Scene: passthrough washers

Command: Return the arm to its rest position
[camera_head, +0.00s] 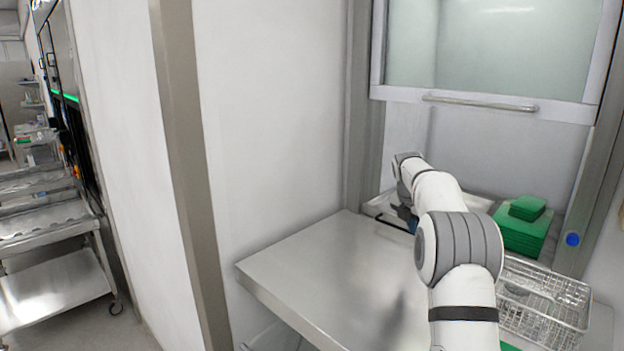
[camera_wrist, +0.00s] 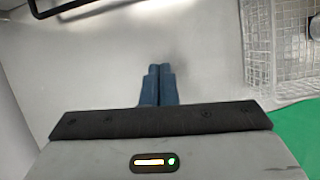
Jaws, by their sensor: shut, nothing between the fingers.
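My white arm reaches forward over the steel table (camera_head: 335,275) in the head view, its wrist near the opening under the raised glass door. My gripper shows in the wrist view (camera_wrist: 159,75) with its two blue fingers together and nothing between them. The fingers point at bare, shiny steel surface. In the head view the fingers are mostly hidden by the arm, with only a dark blue bit showing beside the wrist.
A wire basket (camera_head: 543,300) stands right of my arm; it also shows in the wrist view (camera_wrist: 258,45). Green stacked items (camera_head: 522,232) sit behind it. A pale tray (camera_head: 383,204) lies by the wrist. The glass door (camera_head: 490,45) is raised. The table's left part is clear.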

